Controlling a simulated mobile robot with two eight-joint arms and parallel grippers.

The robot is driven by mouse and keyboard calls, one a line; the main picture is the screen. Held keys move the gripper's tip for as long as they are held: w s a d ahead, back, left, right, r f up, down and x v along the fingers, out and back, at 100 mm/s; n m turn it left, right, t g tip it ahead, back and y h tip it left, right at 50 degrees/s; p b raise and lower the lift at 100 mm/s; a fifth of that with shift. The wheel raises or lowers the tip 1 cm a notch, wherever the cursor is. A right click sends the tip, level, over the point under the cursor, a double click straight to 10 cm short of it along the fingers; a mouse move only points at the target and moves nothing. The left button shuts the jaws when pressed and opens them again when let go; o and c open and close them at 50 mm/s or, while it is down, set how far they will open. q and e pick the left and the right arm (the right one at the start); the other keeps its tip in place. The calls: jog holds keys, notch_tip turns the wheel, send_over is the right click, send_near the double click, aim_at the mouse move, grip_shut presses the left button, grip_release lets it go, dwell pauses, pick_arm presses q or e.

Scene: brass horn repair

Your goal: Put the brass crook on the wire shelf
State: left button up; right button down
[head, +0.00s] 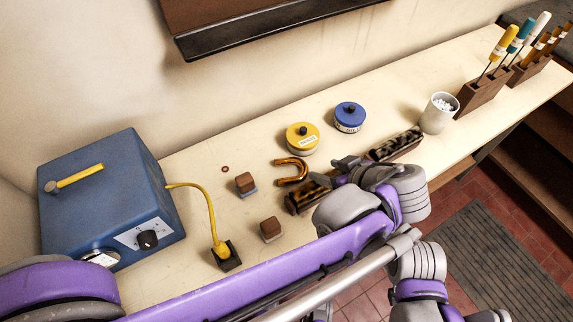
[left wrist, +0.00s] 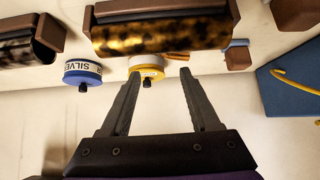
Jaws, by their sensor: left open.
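The brass crook (head: 292,172) is a shiny orange-brown U-shaped tube lying on the cream bench. In the left wrist view, only an orange sliver of it (left wrist: 176,55) shows beside the yellow tin. My left gripper (head: 347,163) is over the bench, to the right of the crook and apart from it. Its two dark fingers are spread with nothing between them in the left wrist view (left wrist: 160,74). No wire shelf can be made out; a dark-edged wall shelf (head: 270,32) is cut off at the top. My right gripper cannot be seen.
Yellow (head: 302,138) and blue (head: 350,117) tins stand behind the crook. Mottled tubes in holders (head: 398,144) flank my gripper. Brown blocks (head: 245,184) and a blue box (head: 112,198) with a yellow cable are left. A white cup (head: 439,114) and tool racks (head: 482,96) stand right.

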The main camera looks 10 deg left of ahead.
aim_at(304, 165)
pick_arm(q)
jog(key=x, duration=0.5)
jog(key=shift+f, duration=0.1)
jog(key=b+x, duration=0.1)
jog(key=x, duration=0.4)
jog(key=shift+a+f, duration=0.15)
jog(key=shift+a, duration=0.05)
grip_shut()
